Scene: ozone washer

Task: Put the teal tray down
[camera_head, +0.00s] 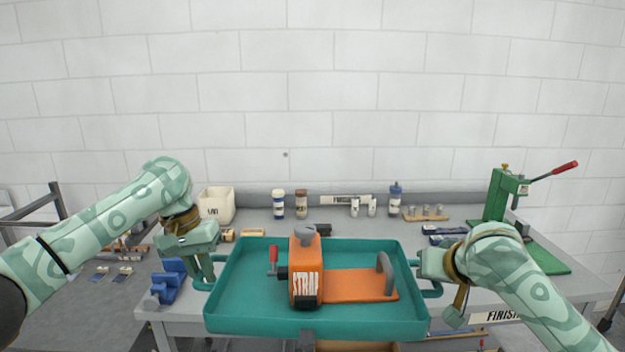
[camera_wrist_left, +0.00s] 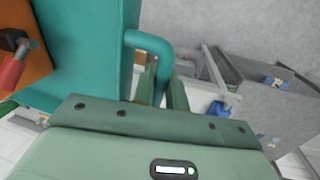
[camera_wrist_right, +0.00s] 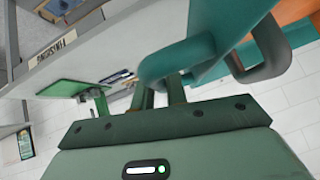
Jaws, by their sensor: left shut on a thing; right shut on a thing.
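The teal tray (camera_head: 260,322) is held level between my two arms, in front of the grey workbench in the head view. An orange strapping tool (camera_head: 345,284) with a grey knob, a grey handle and a red lever lies in it. My left gripper (camera_head: 207,280) is shut on the tray's left handle, which also shows in the left wrist view (camera_wrist_left: 155,45). My right gripper (camera_head: 428,279) is shut on the tray's right handle, which shows in the right wrist view (camera_wrist_right: 170,62). The head view does not show clearly what lies under the tray.
The workbench (camera_head: 255,222) carries a blue vise (camera_head: 168,283) at left, a cream bin (camera_head: 217,204), several bottles and small parts at the back, and a green press (camera_head: 500,195) with a red-tipped lever at right.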

